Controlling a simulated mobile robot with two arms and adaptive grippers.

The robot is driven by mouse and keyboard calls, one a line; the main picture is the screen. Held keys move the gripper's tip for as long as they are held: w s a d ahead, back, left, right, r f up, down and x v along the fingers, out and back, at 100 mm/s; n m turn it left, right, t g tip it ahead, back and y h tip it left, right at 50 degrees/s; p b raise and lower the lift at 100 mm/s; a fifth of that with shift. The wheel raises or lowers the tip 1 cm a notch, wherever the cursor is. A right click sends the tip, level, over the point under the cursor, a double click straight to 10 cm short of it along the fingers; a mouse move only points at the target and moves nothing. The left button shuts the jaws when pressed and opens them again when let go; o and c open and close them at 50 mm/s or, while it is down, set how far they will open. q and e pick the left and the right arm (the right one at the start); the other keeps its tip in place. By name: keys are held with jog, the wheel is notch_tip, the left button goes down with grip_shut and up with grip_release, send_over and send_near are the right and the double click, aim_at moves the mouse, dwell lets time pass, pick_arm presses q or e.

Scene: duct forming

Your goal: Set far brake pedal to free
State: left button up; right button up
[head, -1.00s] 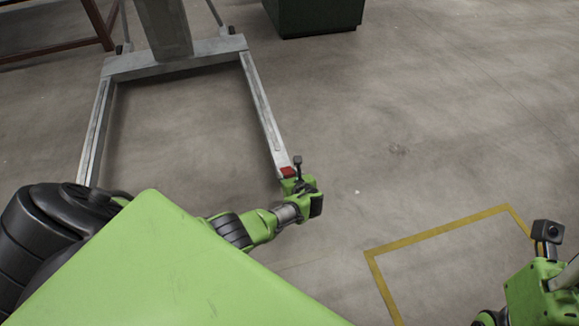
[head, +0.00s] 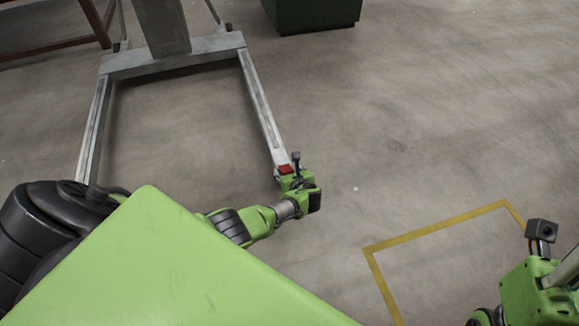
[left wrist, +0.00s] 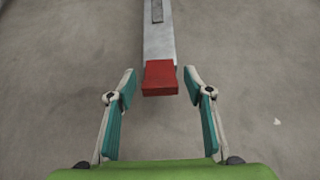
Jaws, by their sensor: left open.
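The red brake pedal (head: 285,169) is at the near end of the right grey leg (head: 262,110) of a metal frame on the floor. In the left wrist view the red pedal (left wrist: 160,78) lies centred between the fingertips, at the end of the grey beam. My left gripper (left wrist: 160,88) is open, its two teal-padded fingers one on each side of the pedal, with gaps showing. In the head view my left wrist (head: 299,190) hides the fingers. At the right edge, part of my right arm (head: 535,285) shows; its fingers are not visible.
The frame's upright (head: 160,25) and crossbar (head: 175,55) stand at the upper left. A dark green box (head: 312,14) is at the top, and a brown rack (head: 60,45) at the top left. Yellow floor tape (head: 435,230) marks an area at right. The middle floor is clear.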

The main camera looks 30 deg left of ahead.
pick_arm(q)
jog(key=v, duration=1.2)
jog(key=shift+f, duration=0.1)
